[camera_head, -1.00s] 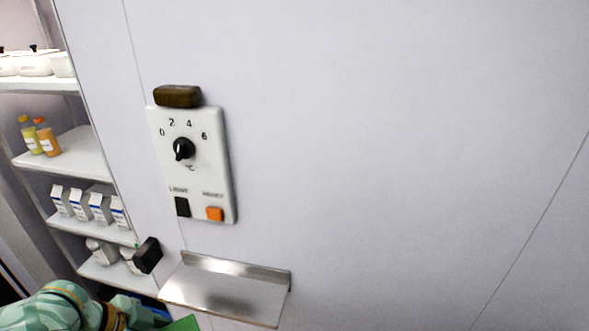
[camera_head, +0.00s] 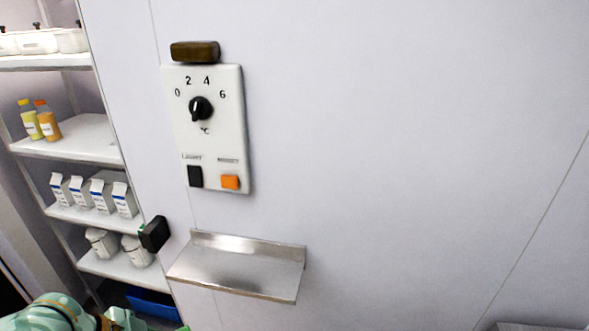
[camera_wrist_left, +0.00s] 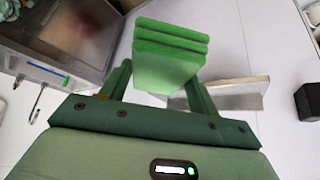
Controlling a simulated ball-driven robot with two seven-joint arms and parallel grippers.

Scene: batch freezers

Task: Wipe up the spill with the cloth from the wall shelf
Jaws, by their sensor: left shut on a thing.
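The folded green cloth (camera_wrist_left: 170,55) is in my left gripper (camera_wrist_left: 160,85), which is shut on it in the left wrist view. The cloth's layered folds stick out beyond the fingers. The steel wall shelf (camera_head: 240,268) is bare on top in the head view; it also shows behind the right finger in the wrist view (camera_wrist_left: 240,94). In the head view my left arm is at the bottom left, with its gripper mostly below the frame. A blurred reddish patch (camera_wrist_left: 92,32) lies on a brownish-grey surface in the wrist view; I cannot tell surely whether it is the spill. My right gripper is not in view.
A control panel (camera_head: 212,130) with a dial is on the white wall above the shelf. A black block (camera_head: 154,234) juts out left of the shelf. A rack (camera_head: 75,145) with bottles and cartons stands at left. A grey surface edge (camera_head: 535,327) shows at bottom right.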

